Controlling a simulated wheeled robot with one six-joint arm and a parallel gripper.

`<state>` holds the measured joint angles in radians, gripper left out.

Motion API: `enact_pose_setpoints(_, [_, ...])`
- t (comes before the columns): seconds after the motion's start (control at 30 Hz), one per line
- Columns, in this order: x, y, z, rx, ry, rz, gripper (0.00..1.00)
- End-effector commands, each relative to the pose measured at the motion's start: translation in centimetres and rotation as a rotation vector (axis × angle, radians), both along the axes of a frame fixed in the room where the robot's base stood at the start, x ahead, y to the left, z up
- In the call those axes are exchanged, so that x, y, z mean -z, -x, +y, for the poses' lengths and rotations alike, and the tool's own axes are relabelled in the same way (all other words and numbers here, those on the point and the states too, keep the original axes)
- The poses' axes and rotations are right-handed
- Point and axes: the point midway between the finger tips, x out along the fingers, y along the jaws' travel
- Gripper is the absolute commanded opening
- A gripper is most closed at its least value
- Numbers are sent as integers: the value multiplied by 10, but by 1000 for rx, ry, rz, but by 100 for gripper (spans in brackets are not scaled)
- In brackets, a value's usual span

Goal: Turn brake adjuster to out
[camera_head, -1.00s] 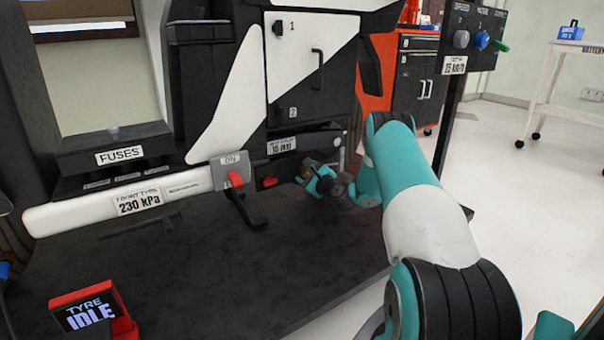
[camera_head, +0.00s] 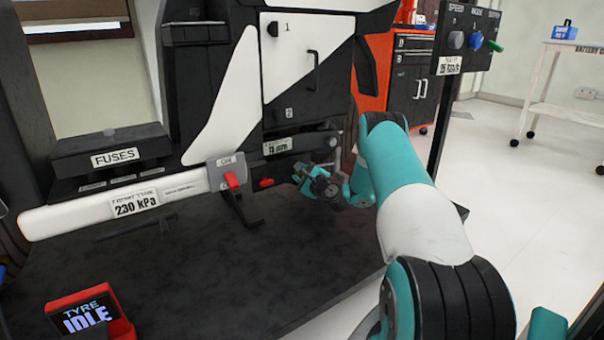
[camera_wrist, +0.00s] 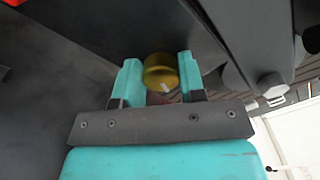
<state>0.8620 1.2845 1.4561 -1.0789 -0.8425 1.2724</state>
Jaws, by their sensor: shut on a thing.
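The brake adjuster (camera_wrist: 158,66) is a round gold knob with a small white mark on its lower edge in the wrist view. My gripper (camera_wrist: 160,74) has one teal finger on each side of it and is shut on it. In the head view my gripper (camera_head: 312,178) is under the dark beam of the rig, right of the red lever. There the knob is hidden or too small to make out. No label for the "out" position can be read.
The black and white chassis panel (camera_head: 285,70) stands directly above my gripper. A red-handled switch (camera_head: 232,181) marked ON sits to its left on the white tube (camera_head: 80,212). A post with a knob box (camera_head: 470,38) stands to the right. The dark deck (camera_head: 220,275) in front is mostly bare.

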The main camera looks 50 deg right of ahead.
Motion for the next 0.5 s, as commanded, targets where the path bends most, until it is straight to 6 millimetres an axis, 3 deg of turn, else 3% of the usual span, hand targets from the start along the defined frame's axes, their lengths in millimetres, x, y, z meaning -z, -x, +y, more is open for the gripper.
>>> enact_pose_setpoints(0.5, [4,2,1,0,448,115,13])
